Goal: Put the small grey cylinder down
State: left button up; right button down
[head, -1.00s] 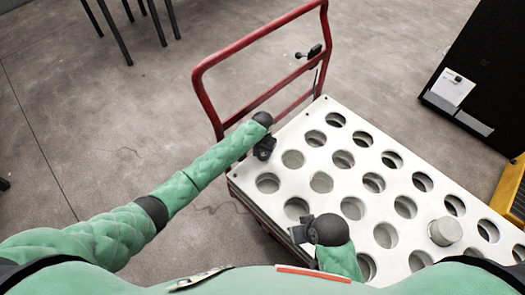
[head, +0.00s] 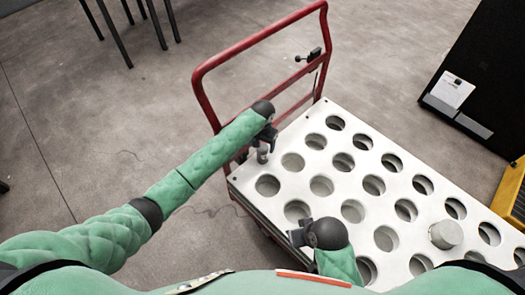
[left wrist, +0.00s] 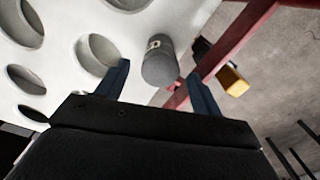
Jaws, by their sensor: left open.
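In the left wrist view the cylinder (left wrist: 159,63) shows between and just beyond the two blue-grey fingertips, with gaps on both sides. The left gripper is open and does not hold it. The cylinder's base is partly hard to make out. My right gripper (head: 298,236) is low over the board's near edge, and its jaws are too small and covered to judge.
The white board (head: 318,158) has several round holes and lies on a cart with a red handle (head: 197,80). A wider grey cylinder (head: 446,234) sits at a hole on the right. A black cabinet (head: 480,75) stands at the upper right.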

pick_arm(q)
jog(key=shift+r, duration=2.25)
jog(key=s+d+f+t+h, duration=0.1)
jog(key=s+h, duration=0.1)
jog(key=s, duration=0.8)
jog(key=s+d+f+h, duration=0.1)
jog(key=s, duration=0.9)
jog(key=s+a+r+n+t, duration=0.1)
jog(key=s+a+r, duration=0.2)
jog(key=s+a, duration=0.3)
jog(key=s+a+r+n+t, duration=0.1)
jog(key=s+a, duration=0.5)
jog(key=s, duration=0.6)
jog(key=shift+s+r+n, duration=0.2)
jog(key=shift+r+n, duration=0.3)
jog(key=shift+r, duration=0.4)
jog(key=shift+a, duration=0.1)
